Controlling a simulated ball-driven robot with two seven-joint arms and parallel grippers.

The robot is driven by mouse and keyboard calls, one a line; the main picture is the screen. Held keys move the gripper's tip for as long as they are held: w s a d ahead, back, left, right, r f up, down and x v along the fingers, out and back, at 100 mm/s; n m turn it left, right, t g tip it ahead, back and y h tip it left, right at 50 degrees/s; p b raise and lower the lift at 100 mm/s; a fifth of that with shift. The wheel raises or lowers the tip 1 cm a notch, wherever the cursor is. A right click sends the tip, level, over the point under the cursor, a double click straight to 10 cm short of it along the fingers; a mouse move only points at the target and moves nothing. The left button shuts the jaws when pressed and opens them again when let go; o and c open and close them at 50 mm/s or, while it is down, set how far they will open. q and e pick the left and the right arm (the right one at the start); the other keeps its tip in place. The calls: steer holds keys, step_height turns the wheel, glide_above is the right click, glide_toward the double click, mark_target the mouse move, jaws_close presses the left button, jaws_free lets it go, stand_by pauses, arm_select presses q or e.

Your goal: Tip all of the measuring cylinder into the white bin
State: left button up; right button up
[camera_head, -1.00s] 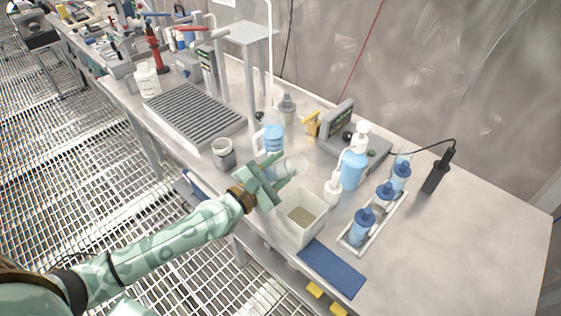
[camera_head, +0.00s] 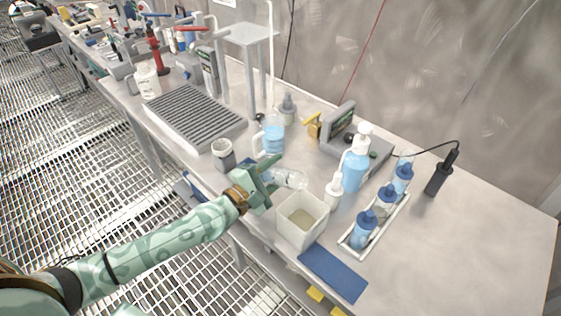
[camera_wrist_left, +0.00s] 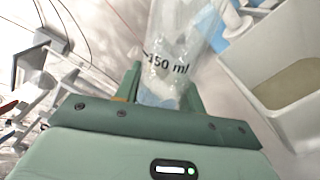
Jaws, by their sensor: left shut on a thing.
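My left gripper (camera_head: 270,180) is shut on the clear measuring cylinder (camera_head: 290,179). The cylinder is tilted well over, its free end pointing right, above and behind the white bin (camera_head: 284,226). In the left wrist view the cylinder (camera_wrist_left: 182,45) stands between the fingers (camera_wrist_left: 163,92), with part of a "50 ml" mark showing. Something pale and bluish shows low in it; how much it holds I cannot tell. The bin (camera_wrist_left: 238,65) is to its right in that view and has a flat tan layer inside. My right gripper is out of view.
A blue jug (camera_head: 271,137) and a grey cup (camera_head: 223,153) stand behind the gripper. A pump bottle (camera_head: 355,168), a white bottle (camera_head: 333,193) and a rack of blue bottles (camera_head: 357,243) are to the right. A blue mat (camera_head: 333,272) lies in front.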

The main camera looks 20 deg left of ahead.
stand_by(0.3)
arm_select(q)
steer(key=shift+a+r+m+p, duration=0.2)
steer(key=shift+m+p, duration=0.2)
steer(key=shift+m, duration=0.9)
steer(key=shift+w+f, duration=0.1)
steer(key=shift+r+m+p, duration=0.25)
steer(key=shift+m+p, duration=0.25)
steer(key=shift+r+m+p, duration=0.1)
steer(key=shift+m+p, duration=0.2)
steer(key=shift+m, duration=0.2)
